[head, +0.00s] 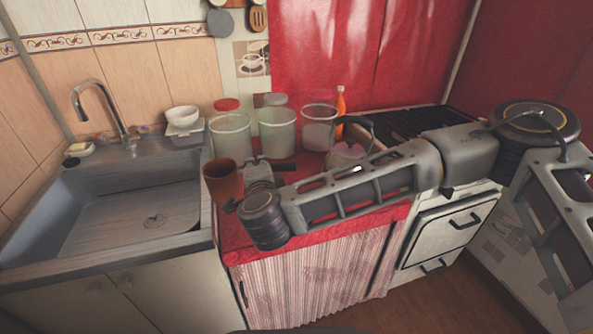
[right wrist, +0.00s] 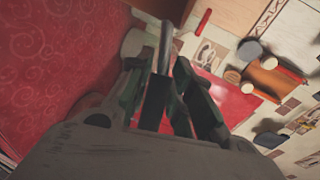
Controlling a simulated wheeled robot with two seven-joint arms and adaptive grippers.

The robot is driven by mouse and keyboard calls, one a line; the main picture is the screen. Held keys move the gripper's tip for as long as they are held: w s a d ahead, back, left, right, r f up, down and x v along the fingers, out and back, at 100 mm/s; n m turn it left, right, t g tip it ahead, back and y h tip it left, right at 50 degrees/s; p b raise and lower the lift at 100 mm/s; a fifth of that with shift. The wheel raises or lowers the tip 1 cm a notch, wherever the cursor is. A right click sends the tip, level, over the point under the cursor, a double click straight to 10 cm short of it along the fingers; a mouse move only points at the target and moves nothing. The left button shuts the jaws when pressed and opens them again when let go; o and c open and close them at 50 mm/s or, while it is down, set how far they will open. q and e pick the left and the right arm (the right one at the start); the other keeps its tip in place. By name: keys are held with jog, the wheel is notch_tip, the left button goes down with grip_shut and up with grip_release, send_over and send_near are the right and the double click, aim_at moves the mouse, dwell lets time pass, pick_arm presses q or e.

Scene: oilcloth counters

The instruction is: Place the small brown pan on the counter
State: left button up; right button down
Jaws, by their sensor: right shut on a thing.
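The small brown pan (head: 222,180) shows in the head view near the left edge of the red-covered counter (head: 240,240), beside the sink. It looks tilted, with its open side partly turned up. My right gripper (head: 258,178) is just right of it, shut on the pan, and a dark handle (head: 284,167) shows beyond the fingers. I cannot tell if the pan touches the counter. In the right wrist view the fingers (right wrist: 165,75) are close together around a narrow grey piece; the pan's body is not clear there. My left gripper is out of view.
Several lidded jars (head: 277,132) stand behind the gripper, with an orange bottle (head: 340,110) and a kettle (head: 345,155) to their right. A sink (head: 110,210) lies left, and a stove (head: 450,225) right. The counter's front strip is partly under my arm.

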jog(key=shift+w+a+n+y+b, duration=0.15)
jog(key=shift+a+n+y+b, duration=0.35)
jog(key=shift+a+y+b, duration=0.25)
jog(key=shift+w+a+r+n+g+y+b, duration=0.2)
jog(key=shift+a+n+g+y+b, duration=0.2)
jog(key=shift+y, duration=0.15)
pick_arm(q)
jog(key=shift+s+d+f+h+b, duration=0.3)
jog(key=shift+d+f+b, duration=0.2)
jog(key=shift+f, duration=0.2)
pick_arm(e)
jog(key=shift+w+a+r+n+y, duration=0.15)
jog(key=shift+w+a+n+y, duration=0.15)
jog(key=shift+n+y, duration=0.15)
jog(key=shift+r, duration=0.1)
pick_arm(q)
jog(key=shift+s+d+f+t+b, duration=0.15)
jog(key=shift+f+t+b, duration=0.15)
jog(key=shift+b, duration=0.4)
pick_arm(e)
jog(key=shift+w+r+n+g+y, duration=0.2)
jog(key=shift+w+n+g+y, duration=0.3)
jog(key=shift+y, duration=0.15)
